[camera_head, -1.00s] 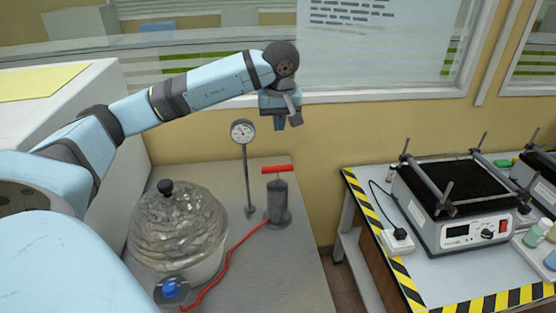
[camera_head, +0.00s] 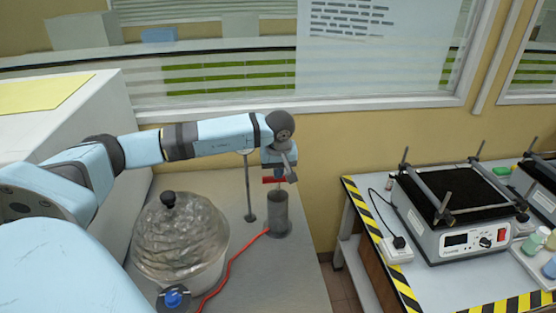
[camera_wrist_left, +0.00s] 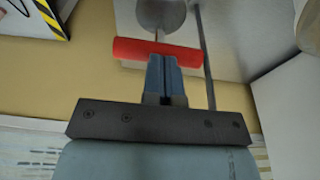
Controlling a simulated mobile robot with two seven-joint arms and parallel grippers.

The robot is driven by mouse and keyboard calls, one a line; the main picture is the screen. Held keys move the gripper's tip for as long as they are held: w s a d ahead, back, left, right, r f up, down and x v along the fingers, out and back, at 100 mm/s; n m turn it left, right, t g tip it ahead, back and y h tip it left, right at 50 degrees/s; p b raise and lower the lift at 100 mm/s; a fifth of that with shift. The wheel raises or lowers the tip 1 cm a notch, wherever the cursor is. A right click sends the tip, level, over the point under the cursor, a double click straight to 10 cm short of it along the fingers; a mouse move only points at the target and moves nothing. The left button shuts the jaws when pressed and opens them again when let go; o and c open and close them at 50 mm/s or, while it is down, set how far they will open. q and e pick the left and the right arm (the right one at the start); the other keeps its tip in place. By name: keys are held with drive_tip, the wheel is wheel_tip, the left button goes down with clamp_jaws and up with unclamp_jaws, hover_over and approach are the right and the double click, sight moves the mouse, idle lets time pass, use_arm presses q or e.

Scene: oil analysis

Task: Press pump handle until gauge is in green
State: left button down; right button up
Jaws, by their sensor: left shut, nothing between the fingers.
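The pump is a grey cylinder (camera_head: 278,215) on the grey bench, with a red T-handle (camera_head: 270,180) just above its top. My left gripper (camera_head: 279,178) points down at the handle from above. In the left wrist view the closed fingers (camera_wrist_left: 164,75) meet the red handle (camera_wrist_left: 155,52) near its middle and appear to touch it. They are shut with nothing between them. The gauge stand's post (camera_head: 249,190) stands left of the pump. The gauge dial is hidden behind my left arm, so its needle cannot be read. My right gripper is not in view.
A glass-domed vessel (camera_head: 180,235) with a black knob stands left of the pump. A red hose (camera_head: 232,262) runs from the pump towards a blue knob (camera_head: 172,298). A second table with a heating device (camera_head: 465,240) stands to the right, across a gap.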

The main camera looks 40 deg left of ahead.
use_arm(q)
drive_tip(key=shift+f, duration=0.25)
wheel_tip(320, 180, down, 4)
drive_tip(key=b, duration=0.3)
drive_tip(key=shift+r, duration=0.2)
drive_tip(key=shift+s, duration=0.1)
drive_tip(key=shift+r, duration=0.3)
wheel_tip(320, 180, up, 14)
drive_tip(key=s+d, duration=0.1)
drive_tip(key=d, duration=0.1)
drive_tip(key=shift+s+p, duration=0.25)
drive_tip(key=shift+p, duration=0.2)
drive_tip(key=shift+f, duration=0.1)
